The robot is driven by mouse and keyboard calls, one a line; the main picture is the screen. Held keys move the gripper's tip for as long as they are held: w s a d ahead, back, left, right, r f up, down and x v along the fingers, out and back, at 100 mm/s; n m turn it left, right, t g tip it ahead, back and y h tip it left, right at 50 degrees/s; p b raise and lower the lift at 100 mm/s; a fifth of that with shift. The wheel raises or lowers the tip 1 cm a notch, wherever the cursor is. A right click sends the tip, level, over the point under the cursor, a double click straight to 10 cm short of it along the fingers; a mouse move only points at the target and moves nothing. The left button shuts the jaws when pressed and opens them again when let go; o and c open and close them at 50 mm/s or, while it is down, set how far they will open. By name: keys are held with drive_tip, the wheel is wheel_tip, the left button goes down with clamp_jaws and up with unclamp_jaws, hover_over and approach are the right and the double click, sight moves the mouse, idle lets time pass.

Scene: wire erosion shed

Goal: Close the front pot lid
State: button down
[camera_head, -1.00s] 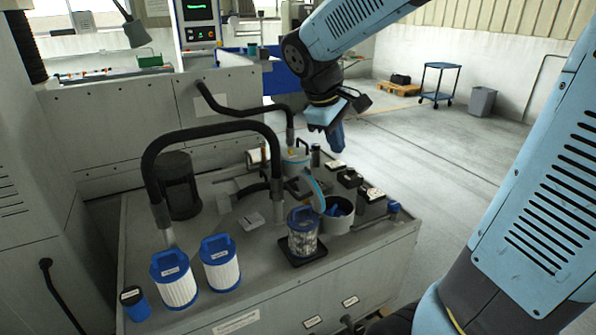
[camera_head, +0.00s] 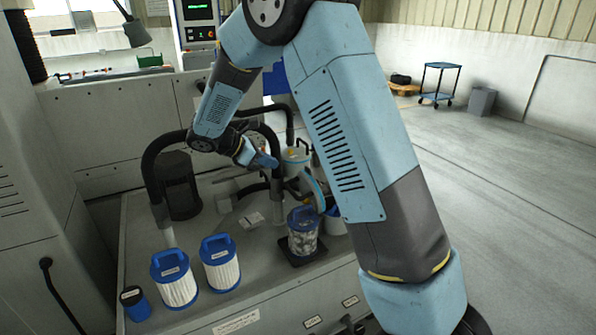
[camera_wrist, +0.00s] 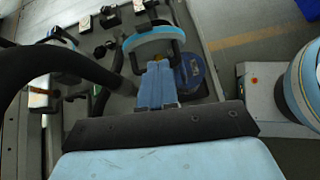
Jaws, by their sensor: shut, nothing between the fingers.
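The front pot (camera_head: 333,224) is a grey pot on the bench, partly hidden behind my arm. Its lid (camera_head: 314,187), with a light blue rim, stands tilted up on the pot's left side. The lid also shows in the wrist view (camera_wrist: 150,47), with a dark arched handle. My gripper (camera_head: 271,162) is shut and empty, left of the raised lid and above the bench. In the wrist view its blue fingers (camera_wrist: 157,83) point at the lid's lower edge; whether they touch it I cannot tell.
A clear canister with a blue top (camera_head: 303,232) stands just in front of the pot. Black hoses (camera_head: 205,137) arch close to my gripper. The rear pot (camera_head: 296,155) stands behind. Two white filters with blue tops (camera_head: 220,262) stand at the front left.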

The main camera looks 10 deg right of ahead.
wheel_tip(320, 180, down, 2)
drive_tip(key=w+a+n, duration=0.1)
drive_tip(key=w+a, duration=0.1)
approach(307, 173)
wheel_tip(307, 173, down, 4)
drive_tip(key=d, duration=0.3)
drive_tip(key=shift+w+d+r+t+h, duration=0.1)
drive_tip(key=shift+d+t+h, duration=0.1)
drive_tip(key=shift+t+h, duration=0.1)
drive_tip(key=shift+w+d+r, duration=0.1)
drive_tip(key=shift+w+d, duration=0.05)
drive_tip(key=shift+d, duration=0.35)
